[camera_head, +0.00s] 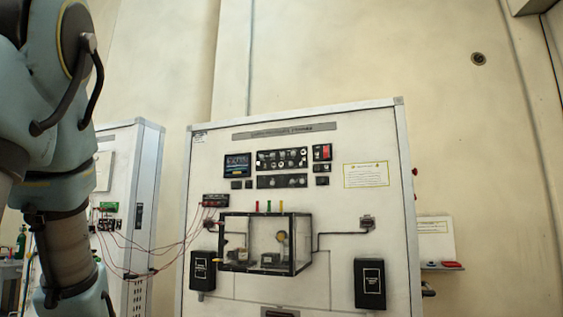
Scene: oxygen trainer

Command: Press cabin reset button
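A large white trainer panel (340,217) stands in the middle of the camera_head view. Near its top are a dark screen (237,165), a black knob-and-switch block (282,160), and a small module with a red part (322,152). Small dark parts sit below these, with another dark strip (282,181) under the block. The labels are too small to read, so I cannot tell which part is the cabin reset button. My arm fills the left side of the view. My gripper is out of view.
A clear box (266,242) with three coloured parts on top sticks out from the panel. Black boxes (202,271) (369,284) flank it. Red wires hang at left, toward a second white cabinet (147,220). A small shelf (442,267) with a red item is at right.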

